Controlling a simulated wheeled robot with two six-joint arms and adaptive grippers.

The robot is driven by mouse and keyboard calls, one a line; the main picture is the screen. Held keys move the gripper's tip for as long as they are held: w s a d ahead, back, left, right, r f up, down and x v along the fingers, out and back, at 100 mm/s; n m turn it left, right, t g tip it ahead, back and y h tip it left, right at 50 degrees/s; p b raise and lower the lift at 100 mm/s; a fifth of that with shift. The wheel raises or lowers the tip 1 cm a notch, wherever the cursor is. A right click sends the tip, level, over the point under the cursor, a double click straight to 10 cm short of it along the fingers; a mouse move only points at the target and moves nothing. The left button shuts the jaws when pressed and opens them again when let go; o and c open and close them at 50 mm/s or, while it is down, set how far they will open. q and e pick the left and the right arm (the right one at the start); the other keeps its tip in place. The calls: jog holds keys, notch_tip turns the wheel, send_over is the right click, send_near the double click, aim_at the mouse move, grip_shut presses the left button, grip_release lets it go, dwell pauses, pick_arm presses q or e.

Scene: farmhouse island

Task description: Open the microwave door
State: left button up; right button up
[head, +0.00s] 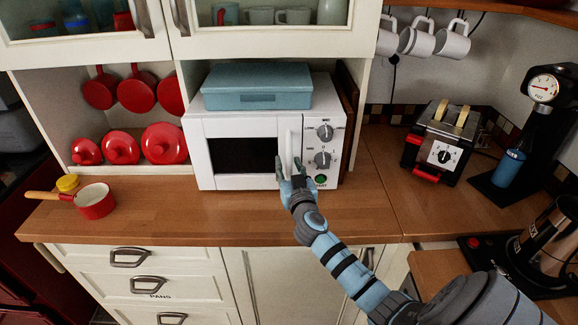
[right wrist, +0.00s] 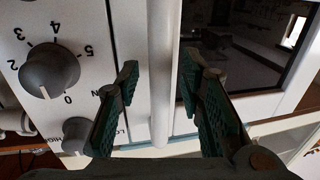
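The white microwave (head: 218,125) stands on the wooden counter with its door shut flat against the front. Its upright white door handle (head: 287,140) is on the door's right side, beside the dials. My right gripper (head: 295,182) is at the lower part of the handle. In the right wrist view, my right gripper (right wrist: 160,85) is open, with its green-padded fingers on either side of the handle (right wrist: 162,50). Gaps show between the bar and both fingers. My left gripper is in neither view.
A blue box (head: 257,80) lies on top of the microwave. A toaster (head: 440,150) stands to the right, and a red saucepan (head: 95,202) to the left. The counter (head: 200,222) in front of the microwave is clear.

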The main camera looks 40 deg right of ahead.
grip_shut()
jog(key=shift+s+a, duration=0.1)
jog(key=shift+a, duration=0.05)
